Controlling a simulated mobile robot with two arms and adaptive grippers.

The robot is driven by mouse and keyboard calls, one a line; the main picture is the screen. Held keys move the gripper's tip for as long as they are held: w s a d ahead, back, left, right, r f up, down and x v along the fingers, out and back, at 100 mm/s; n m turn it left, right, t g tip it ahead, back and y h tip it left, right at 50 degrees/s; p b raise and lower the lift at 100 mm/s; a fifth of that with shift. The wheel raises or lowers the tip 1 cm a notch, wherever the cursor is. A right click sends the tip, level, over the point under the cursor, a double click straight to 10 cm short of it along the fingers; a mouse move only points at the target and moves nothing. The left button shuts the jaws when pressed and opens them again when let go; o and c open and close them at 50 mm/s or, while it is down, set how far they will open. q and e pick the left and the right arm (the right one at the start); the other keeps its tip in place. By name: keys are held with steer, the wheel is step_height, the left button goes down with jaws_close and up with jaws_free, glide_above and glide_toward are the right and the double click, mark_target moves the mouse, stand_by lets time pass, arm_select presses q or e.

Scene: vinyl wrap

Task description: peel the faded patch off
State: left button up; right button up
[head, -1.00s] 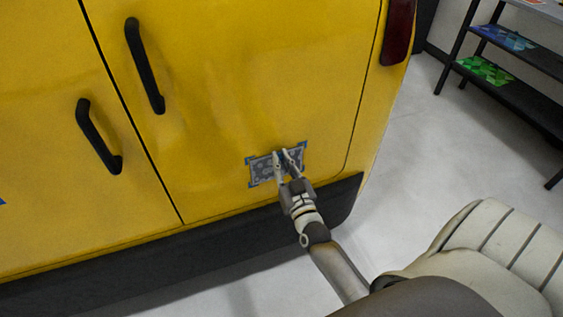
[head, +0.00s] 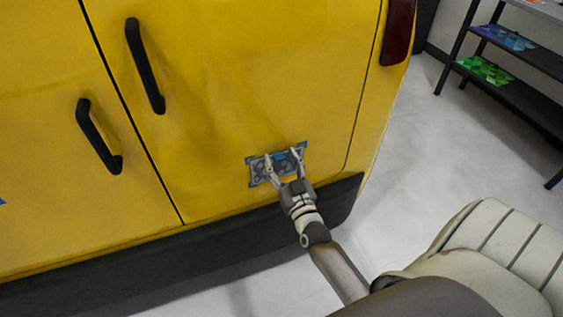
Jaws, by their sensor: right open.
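The faded patch (head: 260,173) is a small grey-blue patterned rectangle with blue corners. It lies on the lower right of the yellow vehicle panel (head: 230,120). My right gripper (head: 283,158) is open in front of the patch, with its two fingers spread over the patch's middle and right part. The fingers hide part of it. I cannot tell whether the fingertips touch the surface. A brighter blue bit shows between the fingers. My left gripper is not in view.
Two black handles (head: 144,66) stick out from the panels at left. A dark lower trim (head: 170,248) runs below the patch. A black shelf rack (head: 515,95) with green and blue patterned sheets stands at the back right. Grey floor (head: 420,150) is clear between.

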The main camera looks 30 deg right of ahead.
steer(key=p+v, duration=0.2)
steer(key=v, duration=0.9)
steer(key=s+a+f+n+g+y+p, duration=0.1)
steer(key=s+a+f+g+y, duration=0.15)
steer(key=f, duration=0.65)
steer(key=s+a+f+n+g+y, duration=0.1)
steer(key=s+a+f+g, duration=0.2)
steer(key=f, duration=0.7)
steer(key=s+a+f+n+g+y+p, duration=0.1)
steer(key=s+a+f+g, duration=0.2)
steer(key=f, duration=0.6)
steer(key=s+f+n+g, duration=0.1)
steer(key=s+f+g, duration=0.4)
steer(key=s, duration=0.7)
steer(key=s+d+f+n+g, duration=0.1)
steer(key=s+f+g, duration=0.3)
steer(key=s+f, duration=0.6)
steer(key=s, duration=0.3)
steer(key=shift+d+f+g, duration=0.2)
steer(key=shift+d+g, duration=0.1)
steer(key=shift+g, duration=0.05)
